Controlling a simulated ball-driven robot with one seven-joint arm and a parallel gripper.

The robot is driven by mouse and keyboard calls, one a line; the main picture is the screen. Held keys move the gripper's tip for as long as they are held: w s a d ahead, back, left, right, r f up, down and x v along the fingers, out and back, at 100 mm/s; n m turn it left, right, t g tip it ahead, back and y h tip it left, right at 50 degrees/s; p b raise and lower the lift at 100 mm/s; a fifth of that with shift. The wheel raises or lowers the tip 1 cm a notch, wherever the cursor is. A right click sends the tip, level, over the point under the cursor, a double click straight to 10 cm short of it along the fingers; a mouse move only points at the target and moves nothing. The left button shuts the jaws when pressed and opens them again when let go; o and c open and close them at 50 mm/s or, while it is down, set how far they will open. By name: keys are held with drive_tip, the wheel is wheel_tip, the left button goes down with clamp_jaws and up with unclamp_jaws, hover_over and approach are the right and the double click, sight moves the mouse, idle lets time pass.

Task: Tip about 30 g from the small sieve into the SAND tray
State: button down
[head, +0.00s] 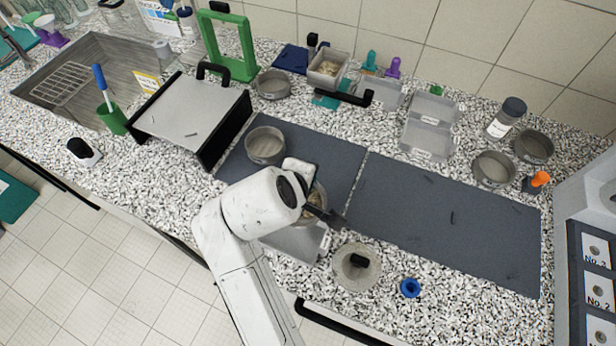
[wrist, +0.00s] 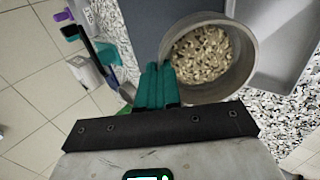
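The small sieve (wrist: 237,82) is a round grey metal pan holding tan and pale grains (wrist: 205,55). My gripper (wrist: 157,75) has teal fingers close together at the sieve's wall and appears shut on it. In the head view my gripper (head: 326,212) and wrist partly hide the sieve, held over the front edge of the left dark mat. A grey tray (head: 295,243) lies below and in front of it, partly hidden by my arm; its label is unreadable. The tray also shows beside the sieve in the wrist view (wrist: 285,40).
A round pan with a black knob (head: 343,275) and a blue ring (head: 410,288) stand to the right. An empty sieve (head: 266,145) stands behind left. Clear trays (head: 428,140) stand at the back. The right dark mat (head: 440,220) is mostly free.

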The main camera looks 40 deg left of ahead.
drive_tip(key=shift+s+d+r+t, duration=0.1)
drive_tip(key=shift+s+r+t, duration=0.1)
drive_tip(key=shift+s+t, duration=0.3)
drive_tip(key=shift+s+d+r+t+y, duration=0.1)
drive_tip(key=shift+s+t+y, duration=0.2)
drive_tip(key=shift+t, duration=0.35)
drive_tip(key=shift+s+d+r+t+y, duration=0.1)
drive_tip(key=shift+s+t, duration=0.3)
drive_tip(key=shift+t, duration=0.25)
drive_tip(key=shift+s+d+r+t, duration=0.1)
drive_tip(key=shift+s+r+t, duration=0.15)
drive_tip(key=shift+s+t, duration=0.3)
idle(5.7)
